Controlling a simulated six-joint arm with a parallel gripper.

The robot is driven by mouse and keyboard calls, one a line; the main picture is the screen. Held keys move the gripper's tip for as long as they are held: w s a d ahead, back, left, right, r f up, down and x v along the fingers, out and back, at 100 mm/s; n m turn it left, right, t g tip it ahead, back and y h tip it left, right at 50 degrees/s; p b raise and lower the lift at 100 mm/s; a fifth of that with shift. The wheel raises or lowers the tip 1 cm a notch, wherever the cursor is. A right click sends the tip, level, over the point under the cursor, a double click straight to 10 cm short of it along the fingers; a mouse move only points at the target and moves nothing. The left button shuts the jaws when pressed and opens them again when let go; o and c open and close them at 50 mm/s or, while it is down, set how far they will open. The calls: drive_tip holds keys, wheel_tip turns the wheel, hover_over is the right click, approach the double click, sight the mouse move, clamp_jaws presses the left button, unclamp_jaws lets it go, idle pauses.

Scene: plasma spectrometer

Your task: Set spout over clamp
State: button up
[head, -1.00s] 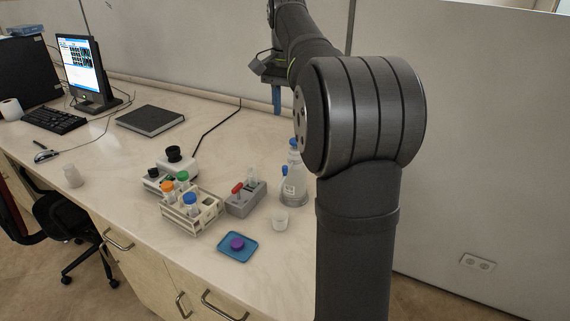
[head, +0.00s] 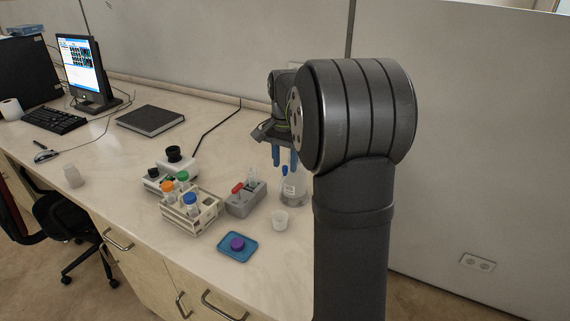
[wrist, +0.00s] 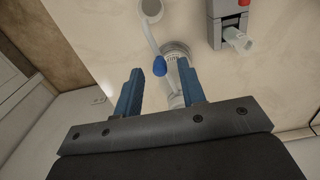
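My gripper (wrist: 159,72) is open, with its two blue fingers spread apart. In the head view the gripper (head: 285,165) hangs over the clear bottle (head: 293,190) at the right of the rack group. In the wrist view a blue tip (wrist: 160,66) lies between the fingertips, with a pale thin spout-like tube (wrist: 152,40) running up from it. The bottle body (wrist: 174,52) shows beyond the fingers, partly hidden by the right finger. Contact between the fingers and the bottle cannot be told. I cannot make out a clamp.
A small white cup (head: 280,220) stands just in front of the bottle. A grey block with a red-capped tube (head: 246,200) is to its left, beside a white rack of capped tubes (head: 191,212). A blue tray (head: 238,254) holds a purple item. Bench space at the front right is clear.

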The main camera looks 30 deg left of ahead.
drive_tip(key=shift+f, duration=0.65)
clamp_jaws()
